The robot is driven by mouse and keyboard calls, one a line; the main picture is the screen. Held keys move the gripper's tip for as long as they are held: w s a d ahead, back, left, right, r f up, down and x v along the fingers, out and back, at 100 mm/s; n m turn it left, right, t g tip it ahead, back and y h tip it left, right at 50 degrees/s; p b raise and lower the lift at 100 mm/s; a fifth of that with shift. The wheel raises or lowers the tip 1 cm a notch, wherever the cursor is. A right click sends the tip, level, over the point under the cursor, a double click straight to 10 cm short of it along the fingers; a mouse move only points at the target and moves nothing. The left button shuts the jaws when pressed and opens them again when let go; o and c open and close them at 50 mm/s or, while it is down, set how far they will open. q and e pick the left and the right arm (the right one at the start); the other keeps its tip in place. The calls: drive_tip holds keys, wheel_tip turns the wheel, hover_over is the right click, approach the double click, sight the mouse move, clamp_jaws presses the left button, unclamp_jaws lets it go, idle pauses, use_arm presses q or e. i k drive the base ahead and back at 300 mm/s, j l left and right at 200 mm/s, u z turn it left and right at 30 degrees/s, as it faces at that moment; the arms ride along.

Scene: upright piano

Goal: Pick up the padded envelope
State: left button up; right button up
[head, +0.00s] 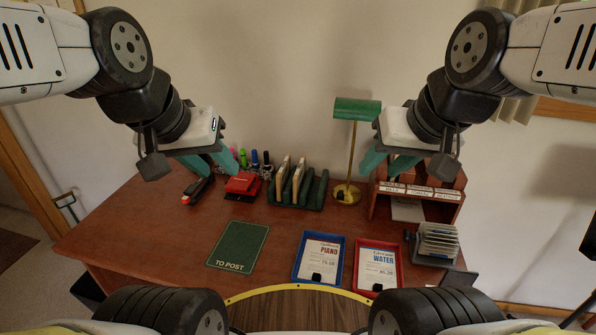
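No item is clearly marked as the padded envelope. Two upright cream-tan items (283,179) stand in the green slotted rack (311,191) at the back middle of the desk; I cannot tell whether one is the padded envelope. My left gripper (210,166) is raised above the back left of the desk, its teal fingers apart and empty. My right gripper (387,164) is raised in front of the wooden pigeonhole unit (458,195), its teal fingers apart and empty. Neither gripper visibly touches anything.
The desk (140,225) holds a green "TO POST" mat (239,245), a blue tray (297,266) and a red tray (357,270) with papers, a brass-stemmed lamp (351,150), a red stapler (197,188), a red block-like item (242,184) and a card holder (437,243). The left desktop is clear.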

sight(299, 176)
drive_tip(key=k+u, duration=0.1)
drive_tip(key=k, duration=0.25)
drive_tip(key=k+l+u, duration=0.4)
drive_tip(key=k+l, duration=0.35)
drive_tip(key=k+l+u, duration=0.1)
drive_tip(key=l, duration=0.3)
drive_tip(key=k+l+u, duration=0.1)
drive_tip(key=l, duration=0.3)
drive_tip(key=k+l+u, duration=0.15)
drive_tip(key=l, duration=0.25)
drive_tip(key=k+l+u, duration=0.1)
drive_tip(key=l, duration=0.3)
drive_tip(key=k+l+u, duration=0.1)
drive_tip(key=k+l, duration=0.15)
drive_tip(key=l+z, duration=0.25)
drive_tip(key=l, duration=0.15)
drive_tip(key=i+j+z, duration=0.1)
drive_tip(key=z, duration=0.3)
drive_tip(key=j+z, duration=0.2)
drive_tip(key=z, duration=0.25)
drive_tip(key=i+j+z, duration=0.15)
drive_tip(key=j+z, duration=0.2)
drive_tip(key=j, duration=0.5)
drive_tip(key=j+z, duration=0.3)
drive_tip(key=j, duration=0.55)
drive_tip(key=j+z, duration=0.1)
drive_tip(key=j, duration=2.4)
